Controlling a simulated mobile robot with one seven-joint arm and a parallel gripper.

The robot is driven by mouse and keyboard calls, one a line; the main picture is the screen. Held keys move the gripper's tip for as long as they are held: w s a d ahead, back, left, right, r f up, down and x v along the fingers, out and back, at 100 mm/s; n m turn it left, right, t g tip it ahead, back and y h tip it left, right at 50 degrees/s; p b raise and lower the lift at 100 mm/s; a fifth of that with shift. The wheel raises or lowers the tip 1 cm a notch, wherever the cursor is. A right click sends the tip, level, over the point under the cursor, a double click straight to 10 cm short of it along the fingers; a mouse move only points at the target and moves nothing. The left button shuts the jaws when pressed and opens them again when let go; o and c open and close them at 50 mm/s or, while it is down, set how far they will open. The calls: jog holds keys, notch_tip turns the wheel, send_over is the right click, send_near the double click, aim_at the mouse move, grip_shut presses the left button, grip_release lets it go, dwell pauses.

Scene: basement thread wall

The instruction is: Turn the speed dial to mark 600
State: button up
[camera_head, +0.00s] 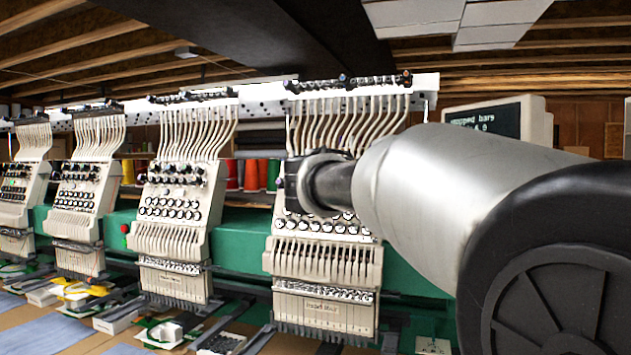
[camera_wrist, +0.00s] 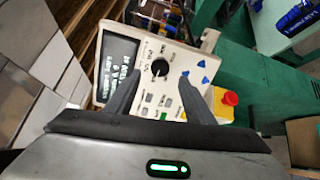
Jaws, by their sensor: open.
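The speed dial (camera_wrist: 160,68) is a round black knob on a pale control panel (camera_wrist: 172,48) in the wrist view. Small printed marks ring it, too small to read, and I cannot tell which mark it points at. My gripper (camera_wrist: 160,78) is open, its two dark fingers apart, one on each side below the dial. I cannot tell whether they touch the panel. The panel's dark screen (camera_wrist: 118,65) is to the left of the dial. In the head view the screen unit (camera_head: 490,120) shows partly behind my arm, which hides the dial and my gripper.
A red emergency button (camera_wrist: 229,99) on a yellow base sits right of the right finger. Blue arrow buttons (camera_wrist: 203,64) and a green button (camera_wrist: 167,117) are close by. Embroidery heads (camera_head: 325,250) line the green machine (camera_head: 240,238) in the head view.

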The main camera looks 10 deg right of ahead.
jog(key=s+a, duration=0.1)
jog(key=a, duration=1)
jog(key=shift+s+a, duration=0.35)
jog(key=shift+a, duration=0.05)
jog(key=shift+f, duration=0.1)
jog(key=s+d+f+n+y, duration=0.1)
jog(key=s+f+y, duration=0.3)
jog(key=f, duration=0.6)
jog(key=s+d+f+y, duration=0.1)
jog(key=s+f+y, duration=0.4)
jog(key=f, duration=0.4)
jog(key=s+a+f+m+t+y, duration=0.1)
jog(key=s+a+f+m+y, duration=0.15)
jog(key=a+f+y, duration=0.35)
jog(key=s+a+f+m+t+y, duration=0.2)
jog(key=s+a+f, duration=0.15)
jog(key=f, duration=0.45)
notch_tip(320, 180, up, 13)
jog(key=a+p, duration=0.1)
jog(key=p, duration=1.1)
jog(key=shift+w+a+y+p, duration=0.15)
jog(key=shift+a+y+p, duration=0.05)
jog(key=shift+y+p, duration=0.2)
